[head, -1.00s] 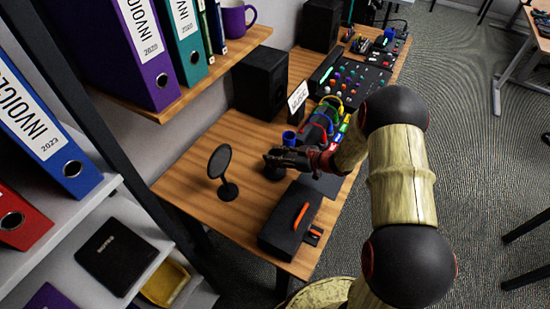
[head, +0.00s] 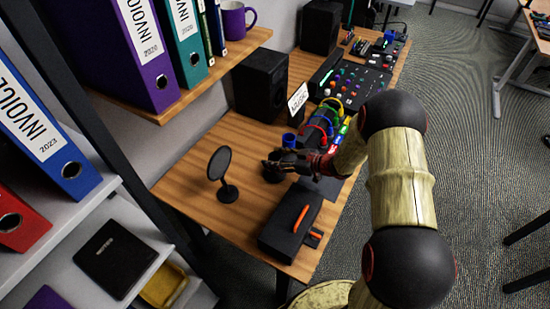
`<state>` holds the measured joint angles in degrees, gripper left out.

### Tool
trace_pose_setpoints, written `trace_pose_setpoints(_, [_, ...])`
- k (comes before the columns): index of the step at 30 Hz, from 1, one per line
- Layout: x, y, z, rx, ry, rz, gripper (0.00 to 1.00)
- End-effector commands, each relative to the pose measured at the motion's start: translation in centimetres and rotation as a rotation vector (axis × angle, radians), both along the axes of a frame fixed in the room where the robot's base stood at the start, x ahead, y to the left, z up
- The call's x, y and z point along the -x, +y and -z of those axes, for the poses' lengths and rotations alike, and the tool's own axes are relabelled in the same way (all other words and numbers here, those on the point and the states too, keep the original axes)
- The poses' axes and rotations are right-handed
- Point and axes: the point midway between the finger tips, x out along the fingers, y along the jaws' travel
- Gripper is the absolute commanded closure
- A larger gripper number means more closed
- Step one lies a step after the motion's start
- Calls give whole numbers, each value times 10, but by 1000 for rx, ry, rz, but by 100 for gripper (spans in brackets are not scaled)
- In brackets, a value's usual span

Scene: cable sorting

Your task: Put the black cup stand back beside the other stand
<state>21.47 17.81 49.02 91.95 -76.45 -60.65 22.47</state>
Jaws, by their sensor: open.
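A small dark round object, probably the black cup stand (head: 272,175), is on the wooden desk just below my fingertips. My gripper (head: 270,164) is open, its fingers pointing left above and beside this object and partly covering it. I cannot tell whether they touch. A blue cup (head: 289,139) stands just behind the gripper; what is under it is hidden, so I cannot make out the other stand for certain. A black round disc on a stem and round foot (head: 219,165) stands upright to the left, apart from the gripper.
A black box (head: 290,227) with an orange handle lies at the desk's front edge. A black speaker (head: 261,86) and a white card (head: 298,98) stand behind. Coloured cables (head: 331,117) and a mixer (head: 350,84) are further right. Bare wood surrounds the disc stand.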

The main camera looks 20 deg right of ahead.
Motion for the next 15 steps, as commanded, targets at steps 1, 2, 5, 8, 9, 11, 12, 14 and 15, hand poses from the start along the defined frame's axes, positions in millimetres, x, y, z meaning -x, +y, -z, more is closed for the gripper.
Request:
trace_pose_setpoints(1, [0, 0, -1, 0, 0, 0, 44])
trace_pose_setpoints(2, [0, 0, -2, 1, -1, 0, 44])
trace_pose_setpoints(5, [3, -4, -6, 1, -1, 2, 44])
trace_pose_setpoints(8, [12, -14, -12, 0, 0, 2, 44])
trace_pose_setpoints(9, [17, -19, -16, -1, 0, 4, 44])
trace_pose_setpoints(11, [25, -27, -20, 0, 0, 4, 44])
trace_pose_setpoints(12, [31, -33, -24, 0, 2, 5, 44])
trace_pose_setpoints(14, [39, -41, -29, 0, 0, 4, 44])
trace_pose_setpoints(15, [45, -47, -32, -1, 0, 4, 44])
